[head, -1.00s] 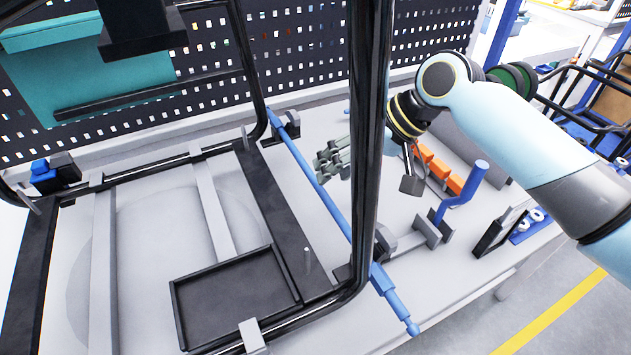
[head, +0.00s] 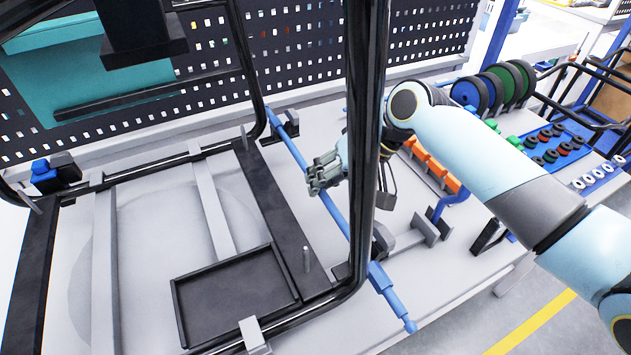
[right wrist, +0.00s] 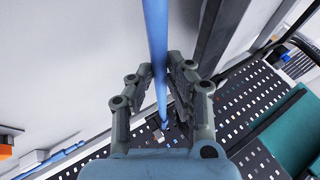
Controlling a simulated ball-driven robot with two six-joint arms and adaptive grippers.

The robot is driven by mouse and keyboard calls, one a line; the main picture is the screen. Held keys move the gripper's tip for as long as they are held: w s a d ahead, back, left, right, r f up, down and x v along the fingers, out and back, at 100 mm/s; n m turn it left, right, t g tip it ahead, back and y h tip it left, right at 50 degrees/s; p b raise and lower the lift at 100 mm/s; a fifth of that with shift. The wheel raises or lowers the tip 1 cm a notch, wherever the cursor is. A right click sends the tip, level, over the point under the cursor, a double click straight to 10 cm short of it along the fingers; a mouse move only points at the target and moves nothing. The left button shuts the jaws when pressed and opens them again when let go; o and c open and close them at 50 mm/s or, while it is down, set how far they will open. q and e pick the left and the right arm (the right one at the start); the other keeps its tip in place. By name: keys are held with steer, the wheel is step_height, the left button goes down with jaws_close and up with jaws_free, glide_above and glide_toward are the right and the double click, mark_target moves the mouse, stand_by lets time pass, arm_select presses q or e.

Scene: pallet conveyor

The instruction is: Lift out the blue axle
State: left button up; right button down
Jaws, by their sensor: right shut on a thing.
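The blue axle (head: 338,217) is a long rod running from the back rail down to the front right beside the black frame. Its ends are near the dark supports at the frame's side. My right gripper (head: 322,178) is at the upper middle part of the axle. In the right wrist view, the axle (right wrist: 156,45) passes between the two fingers of the gripper (right wrist: 158,70), which are shut on it. A black upright tube hides part of my right wrist in the head view. My left gripper is not in view.
The black tubular frame (head: 375,100) rises close to my right wrist. A dark tray (head: 240,290) lies inside it. A perforated panel (head: 300,50) stands behind. Orange bins (head: 432,165), colored discs (head: 497,88) and a blue crank handle (head: 450,200) are on the right.

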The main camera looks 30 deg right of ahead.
steer(key=shift+w+r, duration=0.1)
steer(key=shift+r, duration=0.15)
stand_by(0.3)
